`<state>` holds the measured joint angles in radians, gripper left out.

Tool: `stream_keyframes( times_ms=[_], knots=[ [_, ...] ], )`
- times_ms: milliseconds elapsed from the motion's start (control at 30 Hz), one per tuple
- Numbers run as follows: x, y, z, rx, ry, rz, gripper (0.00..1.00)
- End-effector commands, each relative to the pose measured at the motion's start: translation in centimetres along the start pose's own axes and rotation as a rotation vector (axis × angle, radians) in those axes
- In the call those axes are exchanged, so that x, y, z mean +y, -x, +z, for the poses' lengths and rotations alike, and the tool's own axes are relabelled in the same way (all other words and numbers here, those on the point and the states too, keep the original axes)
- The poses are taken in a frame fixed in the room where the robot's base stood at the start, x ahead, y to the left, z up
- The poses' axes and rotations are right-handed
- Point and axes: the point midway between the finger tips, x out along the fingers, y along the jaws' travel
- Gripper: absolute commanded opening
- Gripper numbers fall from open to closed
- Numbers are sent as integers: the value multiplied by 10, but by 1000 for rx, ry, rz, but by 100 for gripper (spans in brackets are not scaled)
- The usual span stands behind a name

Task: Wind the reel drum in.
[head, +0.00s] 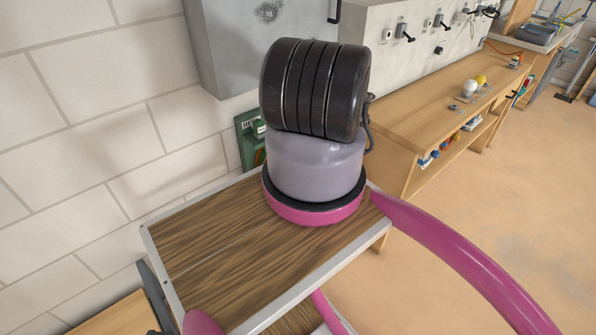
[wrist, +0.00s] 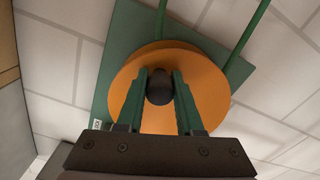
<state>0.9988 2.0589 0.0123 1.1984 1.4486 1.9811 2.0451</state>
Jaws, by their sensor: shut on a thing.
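The reel drum (wrist: 212,80) is an orange disc that fills the middle of the wrist view. It is mounted on a green backplate (wrist: 120,60) on the white block wall, with two green bars running up from it. A dark round crank knob (wrist: 159,92) stands out from the drum's face. My gripper (wrist: 160,76) has its two green fingers closed on either side of this knob, in front of the drum. In the head view only part of the green backplate (head: 243,142) and a sliver of orange show. My arm hides the rest there, including the gripper.
A grey wall cabinet (head: 235,60) hangs above the reel. A wooden workbench (head: 415,110) runs along the wall to the right, with bulbs (head: 470,87) on it. A panel with levers (head: 400,33) is above the bench. The floor (head: 480,190) at right is clear.

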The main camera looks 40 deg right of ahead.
Motion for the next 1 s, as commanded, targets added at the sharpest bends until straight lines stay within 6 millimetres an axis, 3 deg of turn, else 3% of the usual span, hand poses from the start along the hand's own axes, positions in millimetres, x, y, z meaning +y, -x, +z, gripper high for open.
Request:
stream_keyframes(
  times_ms=[467,500,533,567,1000],
  knots=[
    [0,1,1,-2,-11,2,0],
    [0,1,1,-2,-11,2,51],
    [0,1,1,-2,-11,2,62],
    [0,1,1,-2,-11,2,66],
    [-1,2,0,0,-11,-1,66]
  ],
)
